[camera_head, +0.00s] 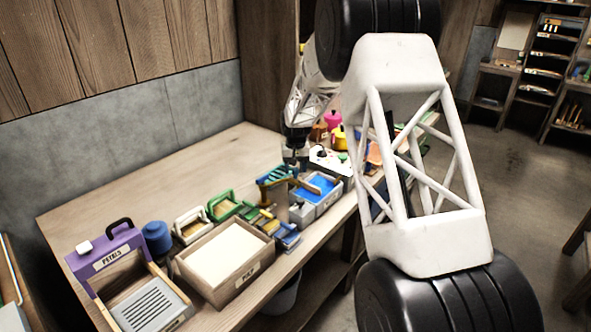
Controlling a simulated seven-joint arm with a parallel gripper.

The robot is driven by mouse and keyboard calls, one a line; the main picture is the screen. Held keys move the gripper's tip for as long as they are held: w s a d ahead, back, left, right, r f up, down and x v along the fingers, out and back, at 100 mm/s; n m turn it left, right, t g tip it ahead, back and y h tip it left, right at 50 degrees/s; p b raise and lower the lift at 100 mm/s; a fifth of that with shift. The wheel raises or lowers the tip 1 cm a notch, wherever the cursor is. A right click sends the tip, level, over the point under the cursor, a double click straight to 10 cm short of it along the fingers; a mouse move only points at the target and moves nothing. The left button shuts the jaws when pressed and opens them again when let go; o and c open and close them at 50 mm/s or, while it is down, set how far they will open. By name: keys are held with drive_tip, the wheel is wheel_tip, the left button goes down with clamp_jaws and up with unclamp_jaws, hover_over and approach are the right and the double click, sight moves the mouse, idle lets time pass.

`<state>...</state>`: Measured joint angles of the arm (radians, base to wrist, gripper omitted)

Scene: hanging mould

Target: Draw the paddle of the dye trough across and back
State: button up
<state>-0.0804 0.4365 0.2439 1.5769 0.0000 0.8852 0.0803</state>
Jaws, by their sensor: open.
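The dye trough (327,197) is a small grey box with bright blue liquid in it. It stands near the front edge of the bench, right of the middle of the work row. A tan wooden bar (306,186), which looks like the paddle, lies slanted at the trough's left side; its lower end is hard to make out. My gripper (294,163) points down just behind and left of the trough, above or behind a teal slatted piece (274,175). The gripper is open and small in view; I cannot tell whether it touches anything.
A labelled wooden box (256,269) of pale pulp, a purple petals box (104,262), a blue canister (157,237) and handled frames (222,206) stand to the left. Pink and yellow pots (339,137) stand behind. The bench's back left (130,190) is clear. My arm hides the right.

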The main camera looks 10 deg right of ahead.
drive_tip(key=shift+f, duration=0.3)
clamp_jaws()
drive_tip(key=w+d, duration=0.6)
drive_tip(key=shift+w+d+r, duration=0.1)
drive_tip(key=shift+w+d, duration=0.25)
drive_tip(key=shift+w, duration=0.05)
drive_tip(key=shift+c, duration=1.5)
unclamp_jaws()
drive_tip(key=shift+d, duration=0.1)
drive_tip(key=o, duration=0.3)
drive_tip(key=shift+r, duration=0.1)
